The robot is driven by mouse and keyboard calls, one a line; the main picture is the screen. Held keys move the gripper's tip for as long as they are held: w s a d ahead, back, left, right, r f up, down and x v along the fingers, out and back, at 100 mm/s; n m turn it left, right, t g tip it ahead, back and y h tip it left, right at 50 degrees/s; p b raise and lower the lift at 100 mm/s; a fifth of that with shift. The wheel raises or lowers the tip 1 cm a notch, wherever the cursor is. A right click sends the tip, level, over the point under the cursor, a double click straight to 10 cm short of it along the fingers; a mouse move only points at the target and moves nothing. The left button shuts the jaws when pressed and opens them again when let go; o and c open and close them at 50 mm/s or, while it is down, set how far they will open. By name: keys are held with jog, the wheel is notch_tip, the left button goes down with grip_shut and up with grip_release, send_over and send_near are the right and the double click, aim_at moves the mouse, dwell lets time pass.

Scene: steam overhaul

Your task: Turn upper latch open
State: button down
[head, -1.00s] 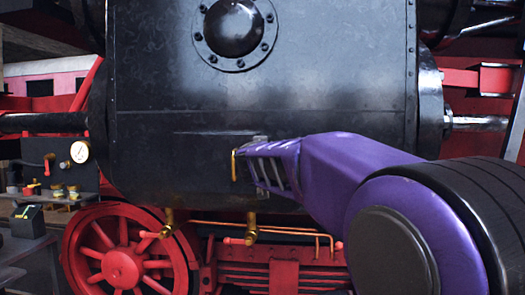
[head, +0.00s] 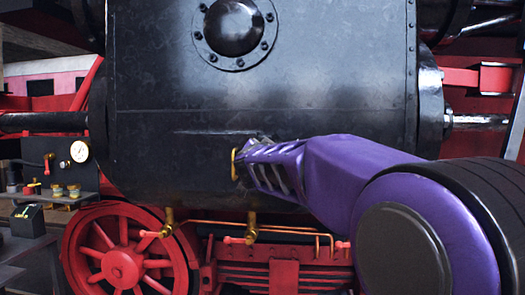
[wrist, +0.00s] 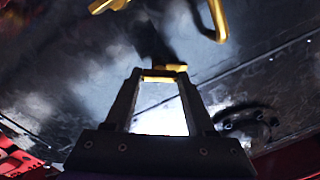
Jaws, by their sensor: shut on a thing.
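A yellow latch handle (head: 235,164) is on the lower front of the black cylinder casing (head: 160,150) in the head view. My gripper (head: 240,160) reaches it from the right and covers part of it. In the wrist view my gripper (wrist: 162,76) has its two fingertips closed on a yellow bar, the latch handle (wrist: 167,68). The latch's pivot and its exact angle are hard to make out behind the fingers.
Two brass cocks (head: 251,227) hang below the casing above copper pipes (head: 285,227). A red spoked wheel (head: 122,262) is at lower left, beside a gauge (head: 80,151). A yellow bent handle (wrist: 217,20) shows at the top of the wrist view.

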jog(key=m+h+b, duration=0.1)
jog(key=m+b, duration=0.1)
jog(key=m, duration=0.9)
jog(key=shift+f+m, duration=0.1)
jog(key=shift+m, duration=0.3)
dwell(0.3)
jog(key=shift+c, duration=1.2)
grip_release()
jog(key=shift+f, duration=0.1)
